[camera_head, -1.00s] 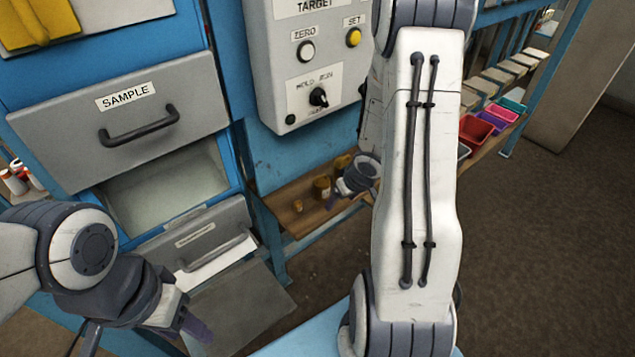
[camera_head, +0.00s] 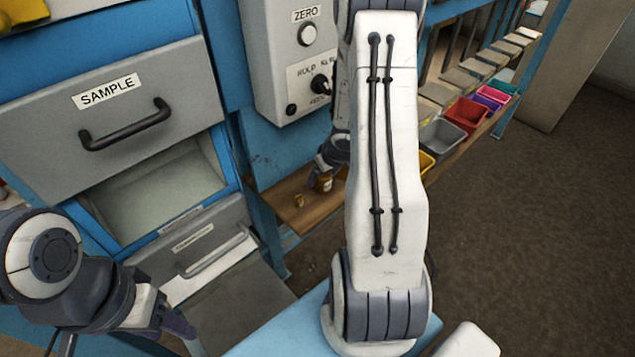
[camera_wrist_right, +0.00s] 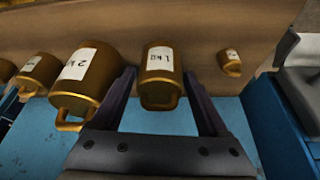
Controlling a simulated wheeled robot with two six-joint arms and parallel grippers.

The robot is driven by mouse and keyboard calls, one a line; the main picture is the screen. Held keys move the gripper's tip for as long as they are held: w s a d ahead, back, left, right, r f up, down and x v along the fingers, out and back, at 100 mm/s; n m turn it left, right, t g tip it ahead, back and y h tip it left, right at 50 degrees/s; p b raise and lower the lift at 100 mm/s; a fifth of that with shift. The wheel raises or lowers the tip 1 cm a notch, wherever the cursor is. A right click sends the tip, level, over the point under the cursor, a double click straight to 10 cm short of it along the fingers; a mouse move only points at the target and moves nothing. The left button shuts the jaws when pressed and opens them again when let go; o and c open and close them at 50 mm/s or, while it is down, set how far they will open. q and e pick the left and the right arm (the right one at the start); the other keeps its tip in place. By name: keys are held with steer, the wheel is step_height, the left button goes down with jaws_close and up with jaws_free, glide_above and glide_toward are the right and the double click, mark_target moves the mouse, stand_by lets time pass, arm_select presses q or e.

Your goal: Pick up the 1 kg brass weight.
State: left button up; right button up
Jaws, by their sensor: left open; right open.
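The 1 kg brass weight (camera_wrist_right: 161,88) has a white "1 kg" label and a handle loop on its near side. In the right wrist view it lies between the two dark fingers of my open right gripper (camera_wrist_right: 160,76), with a gap visible on the right; the left finger is close to it. In the head view, a labelled brass weight (camera_head: 325,184), apparently the same one, stands on the wooden shelf just below my right gripper (camera_head: 326,165), which is partly hidden by my arm. My left gripper (camera_head: 174,325) is open and empty at lower left, in front of the drawers.
The 2 kg weight (camera_wrist_right: 88,72) stands close beside the left finger, with another brass weight (camera_wrist_right: 38,74) further left. A small weight (camera_wrist_right: 230,62) sits right on the shelf (camera_head: 300,216). Coloured bins (camera_head: 465,113) line the right. A blue post (camera_head: 262,225) stands left of the shelf.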

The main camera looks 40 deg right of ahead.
steer(key=shift+r, duration=0.15)
jaws_close()
steer(key=shift+r, duration=0.15)
